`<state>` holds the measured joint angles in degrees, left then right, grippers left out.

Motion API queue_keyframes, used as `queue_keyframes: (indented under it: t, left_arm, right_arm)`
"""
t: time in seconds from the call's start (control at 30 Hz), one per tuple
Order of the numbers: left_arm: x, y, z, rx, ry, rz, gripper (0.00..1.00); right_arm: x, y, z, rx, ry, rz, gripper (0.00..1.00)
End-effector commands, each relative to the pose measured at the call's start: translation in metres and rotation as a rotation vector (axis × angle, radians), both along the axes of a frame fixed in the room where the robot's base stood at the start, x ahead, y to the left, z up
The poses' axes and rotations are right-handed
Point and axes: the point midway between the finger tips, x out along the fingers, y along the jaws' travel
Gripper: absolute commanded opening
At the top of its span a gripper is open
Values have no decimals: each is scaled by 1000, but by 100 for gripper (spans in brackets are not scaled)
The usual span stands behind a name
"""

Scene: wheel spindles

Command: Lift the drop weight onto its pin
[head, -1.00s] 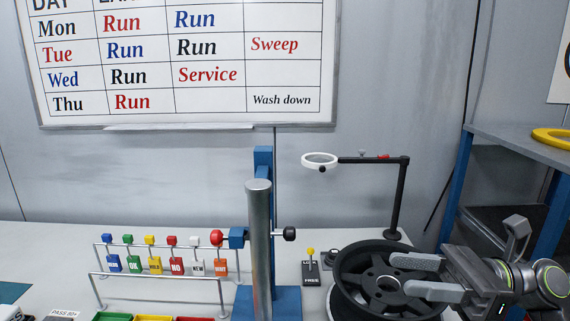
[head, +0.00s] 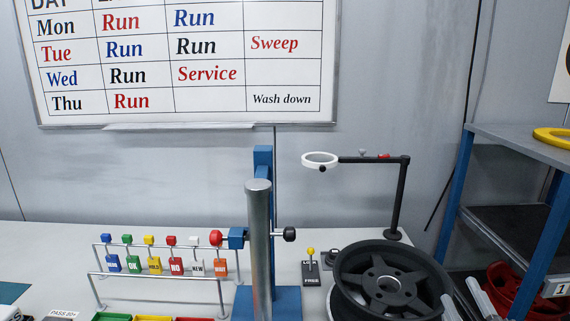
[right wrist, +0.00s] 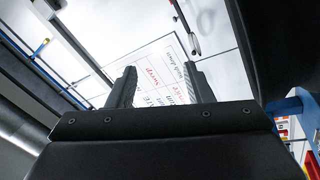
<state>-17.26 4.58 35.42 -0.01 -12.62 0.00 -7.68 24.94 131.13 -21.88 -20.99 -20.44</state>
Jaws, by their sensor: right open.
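A tall polished steel cylinder (head: 260,245) stands upright in front of a blue stand (head: 264,160) at the middle of the bench in the head view. A red ball knob (head: 216,237) on a blue block (head: 237,238) sits to its left, and a black knob (head: 289,234) to its right. I cannot tell for sure which part is the drop weight or its pin. My right gripper (head: 466,304) is low at the right, beside the wheel, open and apart from the stand. Its parted, empty fingers show in the right wrist view (right wrist: 157,88). My left gripper is out of view.
A black wheel (head: 388,280) lies at the right, near a ring lamp on a post (head: 397,200) and a small lever box (head: 311,270). A tag rack (head: 160,275) stands left of the stand. A blue-framed shelf (head: 530,150) is far right.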

Motion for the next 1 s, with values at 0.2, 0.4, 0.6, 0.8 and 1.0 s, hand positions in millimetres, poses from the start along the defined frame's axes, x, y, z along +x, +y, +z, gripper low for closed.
queue_keyframes:
  t: [0.2, 0.4, 0.6, 0.8, 1.0]
  left_arm:
    - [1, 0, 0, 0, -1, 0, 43]
    - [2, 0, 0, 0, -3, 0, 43]
    - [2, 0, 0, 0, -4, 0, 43]
    - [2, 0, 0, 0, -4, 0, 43]
    - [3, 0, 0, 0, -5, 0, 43]
  right_arm:
    - [-46, -28, -107, 389, 409, -213, 46]
    - [-121, -25, -192, 694, 766, -418, 46]
    - [-193, -7, -240, 899, 1040, -586, 46]
    - [-256, 15, -264, 1038, 1258, -727, 46]
    - [-237, 7, -316, 1029, 1267, -730, 46]
